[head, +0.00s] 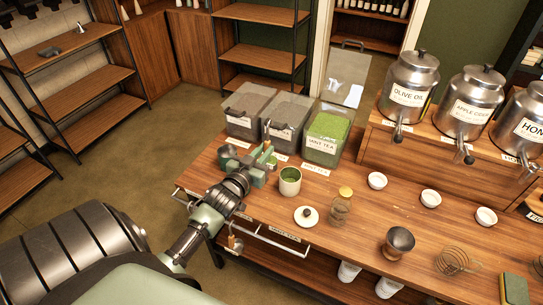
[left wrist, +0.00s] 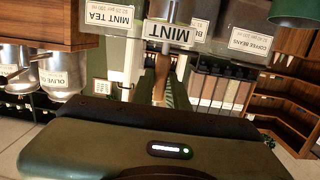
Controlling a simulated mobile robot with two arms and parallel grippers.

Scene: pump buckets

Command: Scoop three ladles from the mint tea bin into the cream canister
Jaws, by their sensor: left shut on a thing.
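The mint tea bin (head: 323,148) is a clear box of green leaves at the right end of a row of bins. The cream canister (head: 290,186) stands open in front of it, with green tea visible inside. Its lid (head: 306,215) lies on the counter nearby. My left gripper (head: 262,164) is left of the canister, in front of the bins. It is shut on a wooden handle (left wrist: 162,76), apparently the ladle's; a grey metal part shows above it in the left wrist view. The ladle's bowl is not clear. My right gripper is not in view.
A dark green cup (head: 228,155) stands left of the gripper. A glass jar (head: 340,208), small white bowls (head: 377,180), a dark cup (head: 398,241) and a whisk (head: 455,260) occupy the counter (head: 355,245). Metal dispensers (head: 408,85) stand at the right.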

